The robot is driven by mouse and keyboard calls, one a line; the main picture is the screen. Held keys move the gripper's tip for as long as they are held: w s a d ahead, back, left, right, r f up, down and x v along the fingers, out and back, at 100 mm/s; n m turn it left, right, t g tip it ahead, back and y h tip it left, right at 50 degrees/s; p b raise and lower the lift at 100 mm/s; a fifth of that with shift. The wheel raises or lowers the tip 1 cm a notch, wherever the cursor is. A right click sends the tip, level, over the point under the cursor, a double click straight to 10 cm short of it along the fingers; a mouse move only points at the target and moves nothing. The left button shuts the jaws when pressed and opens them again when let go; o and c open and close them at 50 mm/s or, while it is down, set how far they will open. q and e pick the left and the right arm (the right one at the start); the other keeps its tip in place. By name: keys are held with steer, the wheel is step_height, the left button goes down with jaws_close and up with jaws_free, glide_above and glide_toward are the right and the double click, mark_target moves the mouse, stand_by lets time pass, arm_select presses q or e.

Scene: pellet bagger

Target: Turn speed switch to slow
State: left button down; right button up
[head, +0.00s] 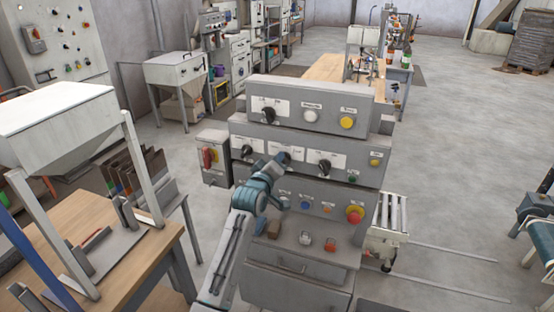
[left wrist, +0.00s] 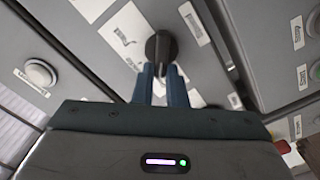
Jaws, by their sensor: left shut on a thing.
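The grey bagger control panel (head: 300,133) stands in the middle of the head view, with rows of switches. My left gripper (head: 281,162) reaches the middle row, between two black rotary knobs, a left one (head: 247,150) and a right one (head: 324,167). In the left wrist view its two blue fingers (left wrist: 161,75) are closed on the handle of a black rotary knob (left wrist: 159,45), with white labels beside it. In the head view my gripper mostly hides this knob. The label print is too small to read, so I cannot tell which switch is the speed switch. My right gripper is out of view.
A yellow button (head: 347,122) and a red emergency button (head: 355,214) sit on the panel's right side. A wooden table with a hopper (head: 60,118) stands at left. Open floor lies to the right.

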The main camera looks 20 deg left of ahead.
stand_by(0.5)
arm_select(q)
steer(key=c, duration=1.5)
jaws_free()
steer(key=shift+o, duration=0.2)
steer(key=shift+s, duration=0.1)
steer(key=s+b, duration=0.4)
steer(key=s, duration=0.6)
steer(key=shift+s+a, duration=0.25)
steer(key=shift+s, duration=0.05)
